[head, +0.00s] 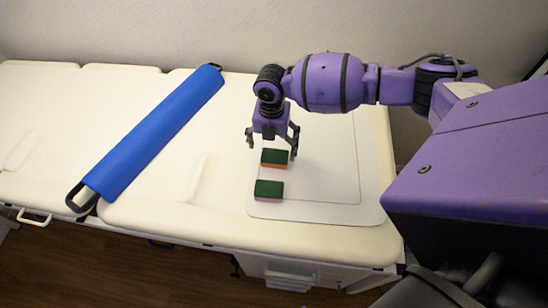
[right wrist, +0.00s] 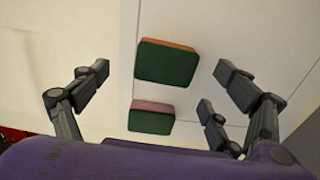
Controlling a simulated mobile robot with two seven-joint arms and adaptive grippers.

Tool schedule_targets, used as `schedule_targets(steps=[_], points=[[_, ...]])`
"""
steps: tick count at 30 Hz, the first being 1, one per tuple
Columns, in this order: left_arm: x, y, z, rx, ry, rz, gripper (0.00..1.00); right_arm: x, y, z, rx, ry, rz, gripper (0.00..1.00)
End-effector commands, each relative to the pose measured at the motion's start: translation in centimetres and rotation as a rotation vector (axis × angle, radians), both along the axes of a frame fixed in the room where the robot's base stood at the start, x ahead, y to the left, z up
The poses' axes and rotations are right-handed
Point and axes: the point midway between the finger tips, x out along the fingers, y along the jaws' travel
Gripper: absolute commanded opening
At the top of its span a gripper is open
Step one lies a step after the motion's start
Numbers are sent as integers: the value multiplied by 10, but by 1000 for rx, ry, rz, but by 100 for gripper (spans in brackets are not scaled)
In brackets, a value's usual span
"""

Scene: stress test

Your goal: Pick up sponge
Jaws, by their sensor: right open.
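Two sponges with dark green tops lie on a white board (head: 310,210). One sponge (head: 274,157) has an orange underside; it also shows in the right wrist view (right wrist: 166,66). The other sponge (head: 269,189) has a pink underside and lies nearer the board's front edge; the right wrist view shows it too (right wrist: 151,121). My right gripper (head: 271,146) is open and points down, above and just behind the orange sponge. In the right wrist view its fingers (right wrist: 158,86) stand wide apart with nothing between them held. My left gripper is out of sight.
A long blue roll (head: 155,133) with black end loops lies diagonally across the cream padded table (head: 215,165), left of the board. The pad between roll and board is clear. A wall stands behind, and drawers show below the front edge.

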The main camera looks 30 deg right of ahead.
Motion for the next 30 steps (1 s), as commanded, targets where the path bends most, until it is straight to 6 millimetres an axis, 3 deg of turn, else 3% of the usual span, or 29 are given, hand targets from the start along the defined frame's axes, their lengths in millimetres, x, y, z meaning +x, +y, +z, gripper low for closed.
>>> schedule_targets(steps=[10,19,26,30], points=[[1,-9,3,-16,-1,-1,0,-6,-4,-47,0,-1,-3,88],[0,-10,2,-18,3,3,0,-6,-5,-52,0,-2,-1,88],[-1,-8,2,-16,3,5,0,-6,-4,-52,0,-3,-2,60],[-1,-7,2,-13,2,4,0,-6,-4,-52,0,-3,-2,57]])
